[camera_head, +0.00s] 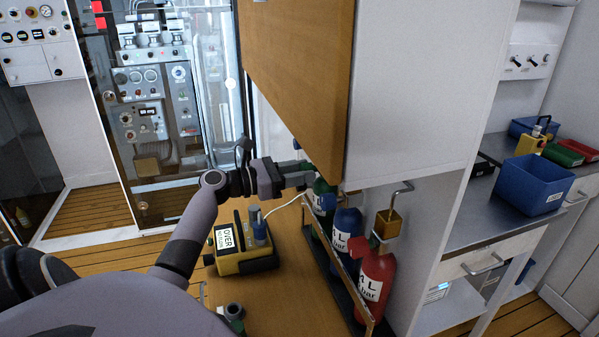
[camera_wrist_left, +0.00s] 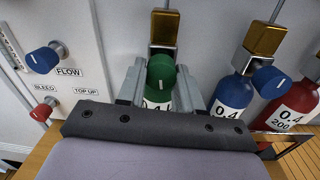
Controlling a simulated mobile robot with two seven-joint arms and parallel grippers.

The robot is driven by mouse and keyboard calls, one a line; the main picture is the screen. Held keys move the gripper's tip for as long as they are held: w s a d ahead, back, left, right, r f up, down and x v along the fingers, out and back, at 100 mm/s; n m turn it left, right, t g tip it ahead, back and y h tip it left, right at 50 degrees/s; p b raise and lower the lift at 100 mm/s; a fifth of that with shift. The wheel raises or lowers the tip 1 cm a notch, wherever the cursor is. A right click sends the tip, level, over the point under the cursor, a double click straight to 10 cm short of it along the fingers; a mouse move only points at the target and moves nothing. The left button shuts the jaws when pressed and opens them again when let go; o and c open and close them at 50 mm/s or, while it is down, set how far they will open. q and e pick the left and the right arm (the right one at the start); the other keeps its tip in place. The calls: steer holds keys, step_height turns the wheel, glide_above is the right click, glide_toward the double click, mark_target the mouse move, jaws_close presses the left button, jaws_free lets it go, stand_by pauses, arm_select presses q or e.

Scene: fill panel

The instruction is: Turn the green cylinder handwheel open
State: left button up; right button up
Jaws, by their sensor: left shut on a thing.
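The green cylinder (camera_head: 325,187) stands at the far end of a row of gas cylinders under the overhanging cabinet in the head view. Its green handwheel (camera_wrist_left: 161,74) shows in the left wrist view, below a brass block (camera_wrist_left: 164,27). My left gripper (camera_head: 303,172) reaches in under the cabinet's edge. In the left wrist view its two fingers (camera_wrist_left: 160,84) stand on either side of the green handwheel and are shut on it. In the head view the handwheel is mostly hidden by the gripper and cabinet. My right gripper is not in view.
A blue cylinder (camera_head: 347,229) and a red cylinder (camera_head: 376,282) stand beside the green one behind a rail. The orange-brown cabinet panel (camera_head: 293,70) hangs close above my gripper. A yellow-black device (camera_head: 243,258) sits on the wooden bench. A FLOW knob (camera_wrist_left: 45,58) is at left.

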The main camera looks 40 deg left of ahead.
arm_select(q)
steer(key=shift+f, duration=0.15)
steer(key=o, duration=1)
steer(key=shift+s, duration=0.1)
steer(key=shift+b+v, duration=0.6)
steer(key=shift+v, duration=2.95)
